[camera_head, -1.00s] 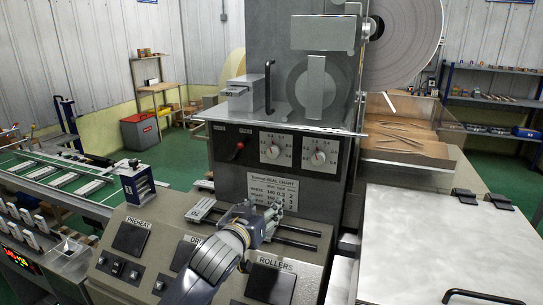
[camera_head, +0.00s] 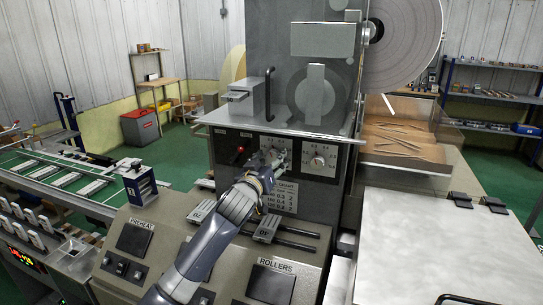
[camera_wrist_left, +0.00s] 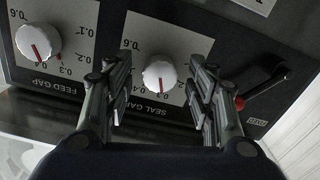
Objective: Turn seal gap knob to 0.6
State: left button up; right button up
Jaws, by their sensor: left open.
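The seal gap knob (camera_wrist_left: 160,75) is a white round dial with a red pointer line, on a black panel with printed numbers. In the wrist view, where the lettering is upside down, its pointer runs toward the bottom of the picture, and a 0.6 mark is at its upper left. My left gripper (camera_wrist_left: 160,88) is open, with one finger on each side of the knob in this view; contact cannot be told. In the head view my left gripper (camera_head: 272,163) covers this knob. My right gripper is not in view.
The similar feed gap knob (camera_head: 318,162) is just right of my gripper in the head view. A dark lever (camera_wrist_left: 255,88) with a red part is beside the seal gap dial. A metal shelf (camera_head: 290,126) juts out above the panel. The seal chart (camera_head: 285,197) is below.

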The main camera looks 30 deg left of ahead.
pick_arm(q)
jog(key=shift+w+a, duration=0.1)
jog(key=shift+w, duration=0.25)
jog(key=c, duration=1.1)
jog(key=shift+o, duration=0.2)
